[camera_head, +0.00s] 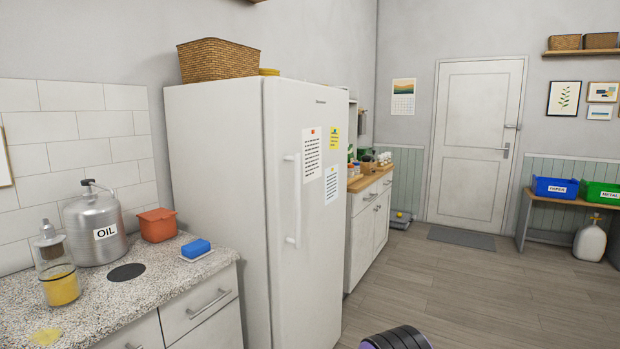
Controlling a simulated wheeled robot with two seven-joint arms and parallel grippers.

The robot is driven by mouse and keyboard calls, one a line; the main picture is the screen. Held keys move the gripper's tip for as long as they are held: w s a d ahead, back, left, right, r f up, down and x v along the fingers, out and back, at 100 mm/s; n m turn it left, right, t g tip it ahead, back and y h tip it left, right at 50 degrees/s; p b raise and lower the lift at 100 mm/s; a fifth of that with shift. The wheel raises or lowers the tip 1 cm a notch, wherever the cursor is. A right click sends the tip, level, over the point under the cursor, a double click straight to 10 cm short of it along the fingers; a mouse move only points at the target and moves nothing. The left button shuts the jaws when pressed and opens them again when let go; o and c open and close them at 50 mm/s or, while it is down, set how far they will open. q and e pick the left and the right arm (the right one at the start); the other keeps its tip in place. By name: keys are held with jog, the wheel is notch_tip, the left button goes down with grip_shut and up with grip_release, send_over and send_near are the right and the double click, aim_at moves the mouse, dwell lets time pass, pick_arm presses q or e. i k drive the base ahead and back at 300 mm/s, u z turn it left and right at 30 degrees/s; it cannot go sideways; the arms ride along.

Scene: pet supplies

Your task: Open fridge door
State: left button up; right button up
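The white fridge (215,180) stands left of centre, its front turned to the right. Its door (318,240) looks shut. A long white vertical handle (297,200) runs along the door's left edge. Notes are stuck on the upper door: a white sheet (311,155), a yellow one (334,138) and another white sheet (331,184). Neither of my grippers is in view. A dark ribbed piece with purple at the bottom edge looks like part of my own body.
A speckled counter (210,262) with an oil canister (95,230), an orange container (157,225) and a blue sponge (195,248) adjoins the fridge at left. A wicker basket (217,60) sits on top. The wooden floor (450,290) in front of the fridge is clear.

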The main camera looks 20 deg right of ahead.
aim_at(305, 124)
jog(key=z, duration=0.55)
jog(key=i, duration=0.85)
jog(key=z, duration=0.9)
jog(key=i, duration=0.3)
jog(key=z, duration=0.15)
